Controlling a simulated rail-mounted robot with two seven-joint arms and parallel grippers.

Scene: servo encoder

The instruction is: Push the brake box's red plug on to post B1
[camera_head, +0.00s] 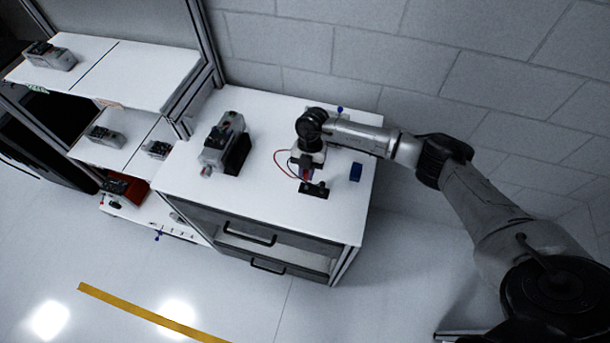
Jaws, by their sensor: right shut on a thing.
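My right gripper (307,174) points down over the right part of the white worktop, with its arm coming in from the right. It is shut, with a small red bit at its jaws that looks like the red plug; the jaws hide most of it. A thin red lead (281,164) loops out to the left of the gripper. A small black block (315,190) sits right by the fingertips; I cannot tell whether the plug touches it. Post B1 and its label are too small to make out. I cannot tell which part is the brake box. My left gripper is not in view.
A grey motor-like unit (216,146) on a black stand is left on the worktop (262,205). Shelves (130,72) with grey units stand left. A brick wall is behind. The worktop's front middle is clear.

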